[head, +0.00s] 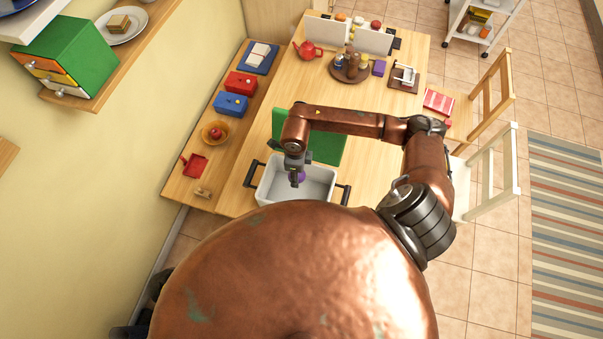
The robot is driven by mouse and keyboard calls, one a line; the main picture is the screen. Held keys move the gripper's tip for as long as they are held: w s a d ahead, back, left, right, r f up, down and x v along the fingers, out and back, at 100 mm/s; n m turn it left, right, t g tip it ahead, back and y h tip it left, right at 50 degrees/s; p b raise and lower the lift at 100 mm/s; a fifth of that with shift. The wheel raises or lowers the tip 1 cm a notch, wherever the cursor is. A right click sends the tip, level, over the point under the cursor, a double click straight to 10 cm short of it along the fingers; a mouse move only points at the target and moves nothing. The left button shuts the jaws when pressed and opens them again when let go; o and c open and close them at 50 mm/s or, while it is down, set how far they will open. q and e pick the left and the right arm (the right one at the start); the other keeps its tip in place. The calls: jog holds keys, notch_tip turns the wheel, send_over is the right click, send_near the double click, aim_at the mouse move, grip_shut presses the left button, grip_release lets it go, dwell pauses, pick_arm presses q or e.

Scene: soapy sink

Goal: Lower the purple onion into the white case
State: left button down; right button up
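The white case (316,191) stands near the table's front edge, open at the top, with a dark handle at each side. My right gripper (295,179) points down over the case's left part. The purple onion (300,175) is at its fingertips, partly hidden by them, and the fingers look closed on it. From this high angle I cannot tell how far the onion is above the case floor. My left gripper is not in view.
A green board (326,148) lies behind the case, under my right forearm. A round brown tray (350,69) with jars stands farther back. The table right of the case is clear.

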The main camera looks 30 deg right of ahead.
jog(key=b, duration=0.8)
send_over(298, 196)
jog(key=shift+f, duration=4.9)
jog(key=shift+w+f+b, duration=0.1)
jog(key=shift+f+b, duration=1.4)
jog(key=shift+f, duration=0.1)
jog(key=shift+f+b, duration=2.25)
jog(key=shift+f, duration=0.55)
jog(key=o, duration=1.3)
